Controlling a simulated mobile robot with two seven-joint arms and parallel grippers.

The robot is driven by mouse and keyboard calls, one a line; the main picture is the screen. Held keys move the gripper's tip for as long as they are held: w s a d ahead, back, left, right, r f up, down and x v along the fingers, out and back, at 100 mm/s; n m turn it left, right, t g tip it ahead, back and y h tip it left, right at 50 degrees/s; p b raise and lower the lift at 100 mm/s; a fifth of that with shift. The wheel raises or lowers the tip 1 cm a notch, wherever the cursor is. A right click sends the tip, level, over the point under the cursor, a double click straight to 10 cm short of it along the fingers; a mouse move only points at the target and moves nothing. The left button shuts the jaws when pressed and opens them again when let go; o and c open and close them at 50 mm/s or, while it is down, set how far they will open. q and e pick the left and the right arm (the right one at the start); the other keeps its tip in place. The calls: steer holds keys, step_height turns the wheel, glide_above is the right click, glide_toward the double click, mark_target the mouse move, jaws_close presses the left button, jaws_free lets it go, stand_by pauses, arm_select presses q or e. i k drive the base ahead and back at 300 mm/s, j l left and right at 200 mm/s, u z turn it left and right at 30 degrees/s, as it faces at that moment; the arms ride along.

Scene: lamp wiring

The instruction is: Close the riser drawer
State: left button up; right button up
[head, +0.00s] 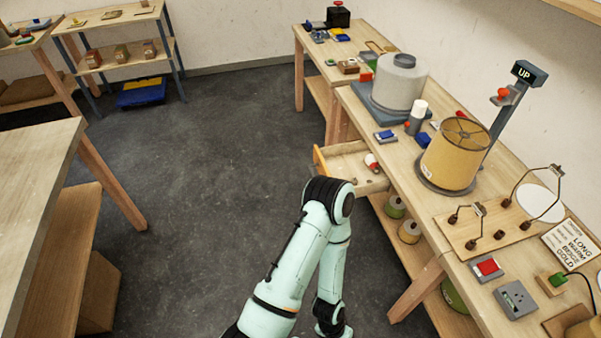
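The drawer (352,148) is pulled out from the long bench on the right, under its top. Its orange front (319,161) stands out over the floor, clear of the bench. A small red and white item (371,162) lies inside the drawer. One of my pale green arms rises from the bottom, and its bent joint hides the near part of the drawer. I cannot tell whether the arm touches it. Neither gripper shows.
The bench (417,186) carries a grey cylinder (399,85), a tan lampshade (456,153), a post marked "UP" (507,112) and a wire-arm board (486,225). Spools (408,231) sit on its lower shelf. Another table (40,170) stands left. The floor (215,150) between is clear.

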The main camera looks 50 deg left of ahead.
mark_target(346, 162)
steer(key=u, duration=1.55)
